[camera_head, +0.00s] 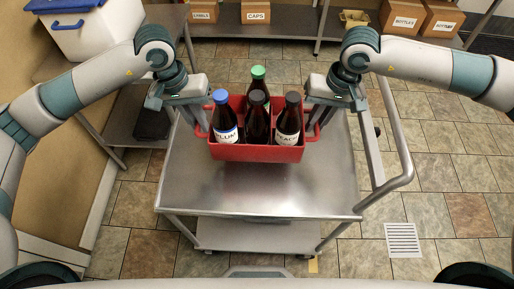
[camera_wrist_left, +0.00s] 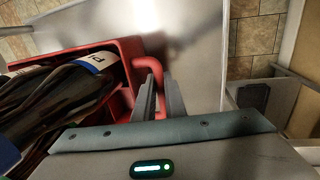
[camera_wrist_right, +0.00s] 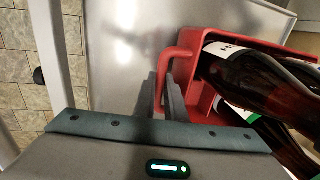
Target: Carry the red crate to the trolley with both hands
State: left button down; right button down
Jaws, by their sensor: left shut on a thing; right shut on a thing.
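The red crate (camera_head: 258,153) is over the far part of the metal trolley (camera_head: 250,190). I cannot tell whether its base touches the trolley top. Several dark bottles stand upright in it, with a blue cap, a green cap (camera_head: 258,72) and dark caps. My left gripper (camera_head: 199,118) is shut on the crate's left handle, which shows in the left wrist view (camera_wrist_left: 153,68). My right gripper (camera_head: 319,116) is shut on the right handle, which shows in the right wrist view (camera_wrist_right: 170,58). The crate looks level.
The trolley's push rail (camera_head: 400,150) runs along its right side. The near part of its top is bare. A shelf with cardboard boxes (camera_head: 256,12) stands at the back, and a white bin with a blue lid (camera_head: 90,28) at the back left. A floor drain (camera_head: 402,240) lies at right.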

pick_arm(q)
jog(key=shift+r, duration=0.1)
pick_arm(e)
jog(key=shift+r, duration=0.1)
